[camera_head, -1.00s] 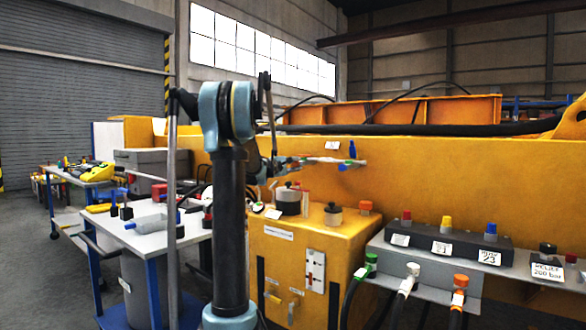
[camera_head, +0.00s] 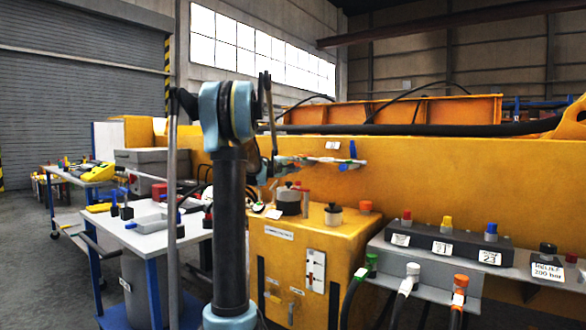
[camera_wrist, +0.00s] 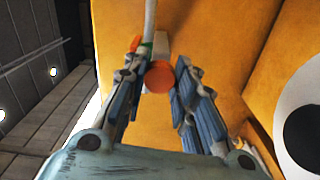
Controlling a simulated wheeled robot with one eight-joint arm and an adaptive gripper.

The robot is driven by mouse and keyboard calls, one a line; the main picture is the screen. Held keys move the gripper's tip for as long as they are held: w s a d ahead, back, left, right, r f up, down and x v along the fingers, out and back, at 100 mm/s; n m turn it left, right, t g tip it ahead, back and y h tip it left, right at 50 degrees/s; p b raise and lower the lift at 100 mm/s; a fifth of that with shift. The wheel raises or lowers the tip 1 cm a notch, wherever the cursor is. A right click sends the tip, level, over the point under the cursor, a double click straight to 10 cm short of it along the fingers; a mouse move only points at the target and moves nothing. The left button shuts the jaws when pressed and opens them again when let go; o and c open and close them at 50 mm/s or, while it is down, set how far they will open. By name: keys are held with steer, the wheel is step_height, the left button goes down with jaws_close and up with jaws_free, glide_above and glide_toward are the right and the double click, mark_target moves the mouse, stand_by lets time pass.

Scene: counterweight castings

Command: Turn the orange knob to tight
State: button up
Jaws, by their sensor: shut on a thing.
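The orange knob (camera_wrist: 160,76) shows as a round face between the two blue-grey fingers in the wrist view. My gripper (camera_wrist: 157,84) is shut on it, with one finger at each side. A white fitting (camera_wrist: 160,45) and a white pipe lie just behind the knob, with a small green part beside them. In the head view my gripper (camera_head: 308,162) is at the yellow machine wall, beside a small fitting with blue and green parts.
A yellow cabinet (camera_head: 290,250) stands below the gripper with several caps and jars on top. A grey shelf (camera_head: 430,262) with coloured knobs and hoses is at the right. A white-topped cart (camera_head: 140,235) with tools stands at the left. The yellow wall (camera_head: 450,185) is close behind.

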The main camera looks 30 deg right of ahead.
steer(key=shift+s+f, duration=0.1)
steer(key=shift+f, duration=0.05)
steer(key=o, duration=1.1)
steer(key=shift+c, duration=0.2)
steer(key=v, duration=1.1)
steer(key=shift+a, duration=0.45)
steer(key=s+a+f+m+g+y, duration=0.1)
steer(key=s+a+f+y, duration=0.7)
steer(key=s+a+f, duration=1)
steer(key=s+a+f+m+g+y, duration=0.2)
steer(key=s+a+f+y, duration=0.6)
steer(key=s+a+f, duration=1)
steer(key=s+a+g, duration=0.1)
steer(key=a, duration=0.3)
steer(key=shift+g+y, duration=0.3)
steer(key=shift+g, duration=0.1)
